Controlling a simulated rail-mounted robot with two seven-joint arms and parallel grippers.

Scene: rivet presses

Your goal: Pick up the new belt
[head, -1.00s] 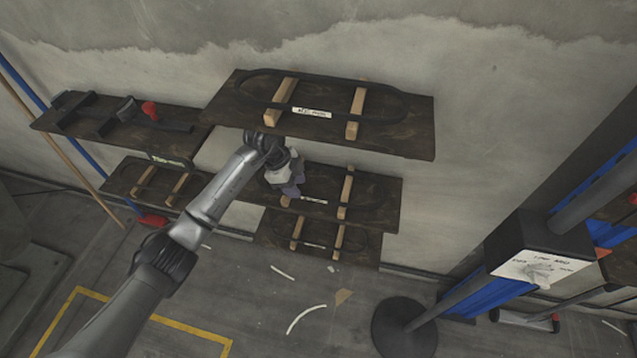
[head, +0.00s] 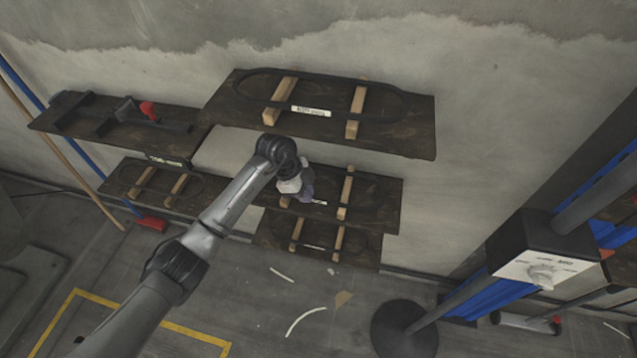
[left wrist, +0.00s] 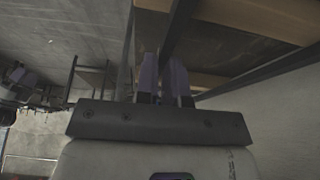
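Dark belt loops lie over pairs of wooden blocks on wall shelves; the labels are too blurred to tell which belt is new. One belt (head: 390,92) lies on the large top shelf (head: 420,135). My left gripper (head: 306,190) is at the left part of the middle shelf (head: 385,195), below the top one, and covers part of what lies there. In the left wrist view, a dark band (left wrist: 179,25) runs down between the purple fingers of my left gripper (left wrist: 163,80). Whether they grip it is unclear. My right gripper is not in view.
A left shelf (head: 60,120) holds dark parts and a red-handled tool (head: 149,110). Lower shelves (head: 365,250) carry more wooden blocks. A post with a dial box (head: 540,262) stands at the right. Light strips (head: 305,318) lie on the otherwise mostly open floor.

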